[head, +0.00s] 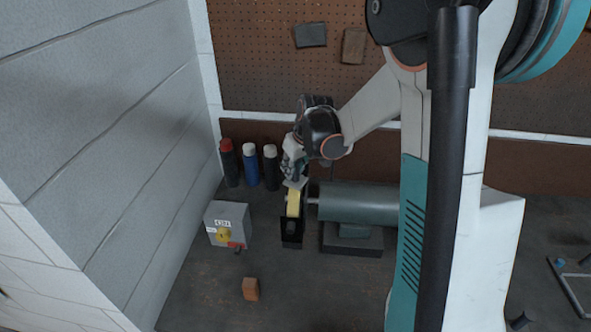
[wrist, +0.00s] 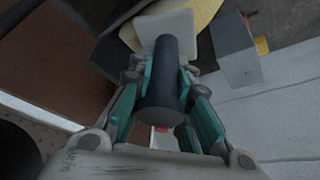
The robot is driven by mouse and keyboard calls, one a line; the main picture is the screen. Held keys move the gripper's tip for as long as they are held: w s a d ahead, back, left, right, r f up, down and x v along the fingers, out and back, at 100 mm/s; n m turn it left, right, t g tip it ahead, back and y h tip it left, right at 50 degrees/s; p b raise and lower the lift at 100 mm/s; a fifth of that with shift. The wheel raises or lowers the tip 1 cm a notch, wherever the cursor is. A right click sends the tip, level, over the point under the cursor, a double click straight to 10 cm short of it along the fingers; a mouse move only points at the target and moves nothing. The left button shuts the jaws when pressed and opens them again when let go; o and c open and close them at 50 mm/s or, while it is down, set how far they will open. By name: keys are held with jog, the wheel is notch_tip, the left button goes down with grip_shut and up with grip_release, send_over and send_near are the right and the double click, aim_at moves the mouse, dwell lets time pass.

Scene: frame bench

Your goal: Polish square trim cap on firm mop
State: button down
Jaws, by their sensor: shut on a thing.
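My gripper (head: 294,165) is shut on the square trim cap, just above the polishing mop. In the wrist view the jaws (wrist: 163,100) clasp a dark cylindrical part (wrist: 163,75), with the pale square face of the trim cap (wrist: 172,26) at its far end. The cap (head: 297,182) also shows below my gripper in the head view. The yellow mop (head: 293,204) is on the left end of the green motor (head: 355,203), partly inside a black guard (head: 292,240). The cap's face overlaps the mop (wrist: 203,10) in the wrist view; I cannot tell whether they touch.
A grey switch box (head: 229,218) with a yellow knob and red part stands left of the mop. Several items are near: red-capped, blue and dark bottles (head: 250,166) behind, an orange-brown block (head: 250,289) in front. A pale wall (head: 110,110) bounds the left. The front bench is mostly clear.

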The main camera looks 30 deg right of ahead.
jog(key=shift+r, duration=0.1)
dwell(0.3)
jog(key=shift+r+p, duration=0.55)
jog(key=shift+r, duration=0.4)
jog(key=shift+f+b, duration=0.95)
jog(key=shift+f, duration=0.15)
jog(key=shift+r, duration=0.15)
dwell(1.2)
jog(key=shift+r+p, duration=0.6)
jog(key=shift+r, duration=0.35)
jog(key=shift+f+b, duration=0.95)
jog(key=shift+f, duration=0.15)
jog(key=shift+r, duration=0.15)
dwell(1.2)
jog(key=shift+r+p, duration=0.65)
jog(key=shift+r, duration=0.25)
